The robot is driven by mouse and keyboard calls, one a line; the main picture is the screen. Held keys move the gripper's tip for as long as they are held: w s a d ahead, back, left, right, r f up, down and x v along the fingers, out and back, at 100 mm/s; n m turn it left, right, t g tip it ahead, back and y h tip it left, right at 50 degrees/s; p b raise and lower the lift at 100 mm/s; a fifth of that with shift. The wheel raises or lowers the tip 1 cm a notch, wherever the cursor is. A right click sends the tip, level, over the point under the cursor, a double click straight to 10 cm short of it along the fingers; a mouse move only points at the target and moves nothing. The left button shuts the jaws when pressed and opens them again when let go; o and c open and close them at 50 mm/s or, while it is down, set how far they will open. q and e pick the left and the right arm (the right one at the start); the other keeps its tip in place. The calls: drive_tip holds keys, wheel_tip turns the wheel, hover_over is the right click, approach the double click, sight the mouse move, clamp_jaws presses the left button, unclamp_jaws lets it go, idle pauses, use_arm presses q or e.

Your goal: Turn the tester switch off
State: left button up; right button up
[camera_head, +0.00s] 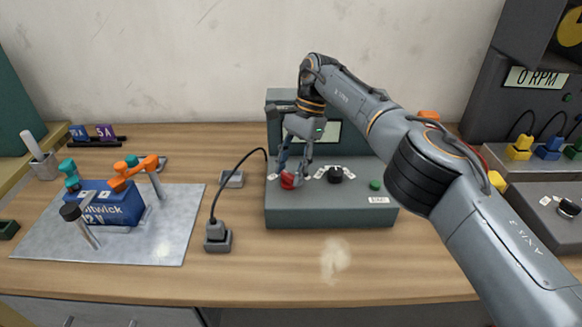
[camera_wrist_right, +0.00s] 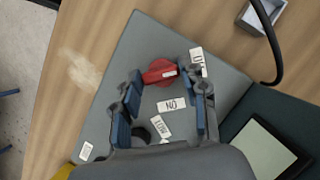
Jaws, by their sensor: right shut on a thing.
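The tester (camera_head: 330,210) is a grey-green box with a screen at its back, standing on the bench. Its red switch knob (camera_head: 289,181) is at the left of the top face. In the right wrist view the red knob (camera_wrist_right: 160,72) has a white mark toward its right side, roughly facing the partly covered OFF label (camera_wrist_right: 197,62). The ON label (camera_wrist_right: 171,104) lies below the knob. My right gripper (camera_head: 294,172) reaches down from above, its fingers shut on the red knob. My left gripper is in neither view.
A black knob (camera_head: 335,174) and a green button (camera_head: 375,185) are on the tester's top. A black cable runs from the tester to a plug in a grey block (camera_head: 217,237). A blue battery (camera_head: 112,205) with orange and teal clamps stands on a metal mat at left.

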idle(0.3)
drive_tip(key=o, duration=1.1)
drive_tip(key=shift+o, duration=0.2)
